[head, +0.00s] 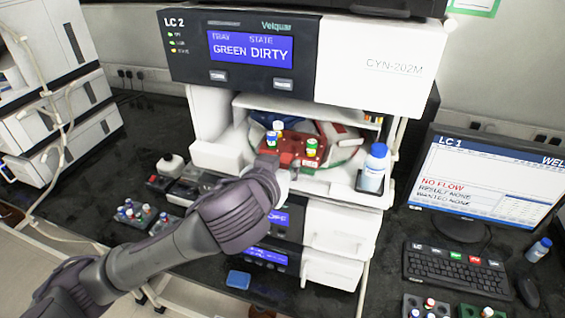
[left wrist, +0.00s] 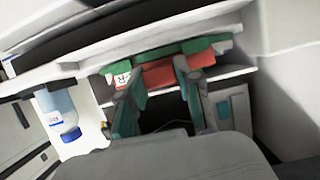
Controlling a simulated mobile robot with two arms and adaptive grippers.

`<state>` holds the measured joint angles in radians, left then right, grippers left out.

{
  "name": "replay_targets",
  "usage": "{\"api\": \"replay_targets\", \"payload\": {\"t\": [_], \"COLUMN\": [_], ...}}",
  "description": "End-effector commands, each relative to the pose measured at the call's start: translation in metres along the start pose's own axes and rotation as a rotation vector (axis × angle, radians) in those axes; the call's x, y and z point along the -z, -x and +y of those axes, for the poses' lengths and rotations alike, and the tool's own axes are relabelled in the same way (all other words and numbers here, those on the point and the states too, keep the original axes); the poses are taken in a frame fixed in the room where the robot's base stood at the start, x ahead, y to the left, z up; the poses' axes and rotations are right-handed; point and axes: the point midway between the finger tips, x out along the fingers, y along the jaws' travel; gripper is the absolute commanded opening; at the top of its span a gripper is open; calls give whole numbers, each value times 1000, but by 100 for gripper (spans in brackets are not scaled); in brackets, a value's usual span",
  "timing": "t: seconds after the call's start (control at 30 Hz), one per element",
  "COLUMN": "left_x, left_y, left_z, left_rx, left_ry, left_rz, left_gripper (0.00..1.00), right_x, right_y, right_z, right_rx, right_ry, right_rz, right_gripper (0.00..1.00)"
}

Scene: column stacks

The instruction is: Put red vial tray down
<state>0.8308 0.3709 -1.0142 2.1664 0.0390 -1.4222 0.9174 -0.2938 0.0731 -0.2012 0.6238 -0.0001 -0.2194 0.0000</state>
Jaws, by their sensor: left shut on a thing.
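The red vial tray (head: 291,150) is in the open bay of the LC 2 instrument, with a few capped vials (head: 311,148) standing in it. A green edge (head: 343,160) shows beside and under it. My left gripper (head: 273,166) reaches into the bay from the front and is shut on the red tray. In the left wrist view the two fingers (left wrist: 160,100) stand at the red tray's edge (left wrist: 178,73), with a green strip (left wrist: 190,47) directly beyond. Whether the red tray rests on the green part or is held just above it, I cannot tell. My right gripper is out of view.
A blue-capped bottle (head: 373,168) stands at the bay's right front, also in the left wrist view (left wrist: 62,115). The instrument display (head: 250,47) reads GREEN DIRTY. Vial racks (head: 137,215) sit on the bench at left; a monitor (head: 490,180) and keyboard (head: 458,270) are at right.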

Motion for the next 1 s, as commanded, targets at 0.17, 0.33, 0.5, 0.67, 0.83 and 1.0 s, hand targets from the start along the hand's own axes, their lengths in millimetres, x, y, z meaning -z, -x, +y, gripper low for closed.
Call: {"api": "replay_targets", "payload": {"t": [0.17,0.33,0.5,0.67,0.83,1.0], "left_x": [1,-2,-2,-2,0,-1], "left_y": [0,-1,-1,-1,3,31], "left_z": [0,0,0,0,1,1], "left_rx": [0,0,0,0,-2,-5], "left_ry": [0,0,0,0,0,2], "left_rz": [2,1,1,1,1,2], "left_gripper": [0,42,59,59,59,59], "right_x": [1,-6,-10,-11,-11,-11], "right_y": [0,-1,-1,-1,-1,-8], "right_z": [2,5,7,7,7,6], "right_rx": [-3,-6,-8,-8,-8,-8], "right_ry": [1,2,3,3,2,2], "right_rz": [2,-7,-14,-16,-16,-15], "right_gripper": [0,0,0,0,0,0]}}
